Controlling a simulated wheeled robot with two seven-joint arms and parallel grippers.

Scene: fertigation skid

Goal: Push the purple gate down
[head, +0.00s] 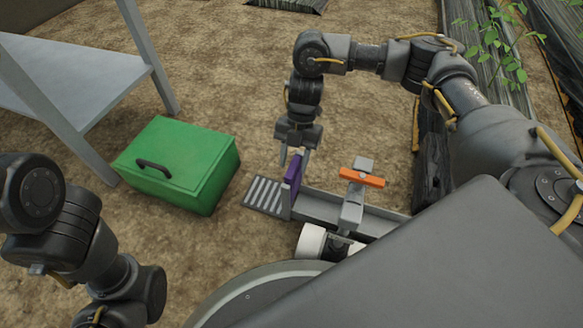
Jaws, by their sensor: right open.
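The purple gate (293,172) stands upright at the left end of a grey channel (322,206), beside a slatted grey grate (265,194). My right gripper (291,157) points down at the top of the gate. Its jaws are open, with the fingertips close to the gate's upper edge. I cannot tell whether they touch it. The lower part of my left arm shows at the lower left, but its gripper is not visible.
An orange handle (362,177) on a grey post stands over the channel, right of the gate. A white cylinder (311,241) lies in front. A green box (181,160) with a black handle and a grey table (75,75) are at left. Bare soil lies between.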

